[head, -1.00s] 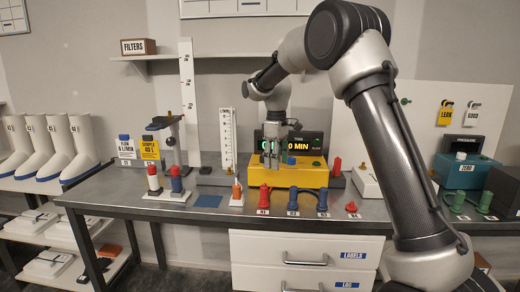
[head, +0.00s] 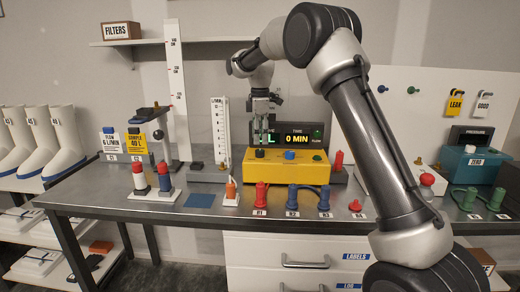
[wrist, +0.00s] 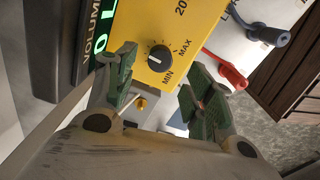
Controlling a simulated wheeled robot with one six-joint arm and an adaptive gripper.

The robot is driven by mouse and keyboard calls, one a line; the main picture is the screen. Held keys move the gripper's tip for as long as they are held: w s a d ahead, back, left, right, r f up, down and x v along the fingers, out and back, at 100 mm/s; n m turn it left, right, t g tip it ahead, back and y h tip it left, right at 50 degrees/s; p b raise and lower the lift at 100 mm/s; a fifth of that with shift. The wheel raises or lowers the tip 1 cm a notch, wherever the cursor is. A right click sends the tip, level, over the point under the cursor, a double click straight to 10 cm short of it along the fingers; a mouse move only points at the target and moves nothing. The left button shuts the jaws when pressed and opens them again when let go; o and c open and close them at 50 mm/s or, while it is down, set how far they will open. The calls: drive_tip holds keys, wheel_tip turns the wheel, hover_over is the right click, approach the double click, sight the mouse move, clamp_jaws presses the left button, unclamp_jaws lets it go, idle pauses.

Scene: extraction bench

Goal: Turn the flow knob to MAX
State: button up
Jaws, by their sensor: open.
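The yellow pump box (head: 285,172) stands on the bench below a display reading "0 MIN" (head: 296,139). In the wrist view, the box (wrist: 205,40) carries a dark round flow knob (wrist: 160,58) with a white pointer line, between printed MIN and MAX marks. My gripper (head: 259,139) hangs above the box's left end, pointing down. In the wrist view, my gripper (wrist: 163,82) is open and empty, its green-padded fingers on either side of the knob's line, apart from it.
Red and blue plugs (head: 262,196) line the bench front. A white scale (head: 221,133) stands left of the box. A red mushroom button (head: 427,179) is on the right. A blue mat (head: 200,201) leaves some clear bench.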

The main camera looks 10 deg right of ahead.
sight(260, 150)
wheel_tip(260, 150, down, 5)
drive_tip(key=shift+f, duration=0.2)
drive_tip(key=shift+c, duration=0.2)
drive_tip(key=c, duration=1)
